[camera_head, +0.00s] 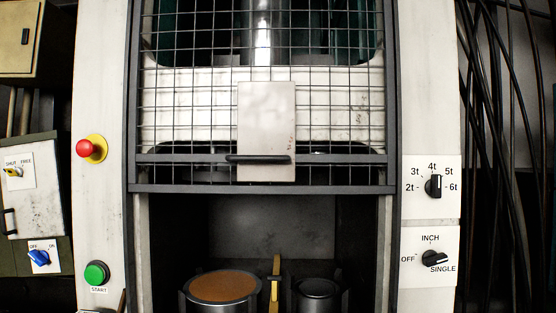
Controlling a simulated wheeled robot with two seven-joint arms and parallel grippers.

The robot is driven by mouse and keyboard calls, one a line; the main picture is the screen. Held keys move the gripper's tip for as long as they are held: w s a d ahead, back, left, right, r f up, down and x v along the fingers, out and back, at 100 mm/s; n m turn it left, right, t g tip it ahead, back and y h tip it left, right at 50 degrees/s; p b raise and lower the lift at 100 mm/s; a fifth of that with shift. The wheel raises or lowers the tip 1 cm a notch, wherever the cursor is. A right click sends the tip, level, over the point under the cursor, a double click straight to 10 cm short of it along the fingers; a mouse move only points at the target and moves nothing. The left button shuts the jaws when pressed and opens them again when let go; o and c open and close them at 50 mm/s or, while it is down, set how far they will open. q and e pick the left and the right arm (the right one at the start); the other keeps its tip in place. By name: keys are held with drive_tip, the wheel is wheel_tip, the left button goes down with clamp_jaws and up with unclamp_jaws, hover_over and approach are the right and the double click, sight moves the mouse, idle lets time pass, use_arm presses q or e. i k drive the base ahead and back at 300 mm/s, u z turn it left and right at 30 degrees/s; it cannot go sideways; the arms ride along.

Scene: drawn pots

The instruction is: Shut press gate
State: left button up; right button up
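The press gate (345,189) is a dark frame with wire mesh, raised over the upper part of the press opening. A pale plate with a dark horizontal handle (258,160) sits at its lower middle. Below the gate's bottom bar the opening (300,228) is uncovered. Neither of my grippers is in view.
Inside the opening stand a round pot with an orange-brown top (222,287), a yellow upright bar (275,285) and a smaller dark pot (318,290). A red button (88,148) and a green START button (96,272) are left; dials (433,186) and cables (505,150) are right.

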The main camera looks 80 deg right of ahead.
sight(389, 158)
drive_tip(key=k, duration=0.55)
drive_tip(key=z, duration=0.8)
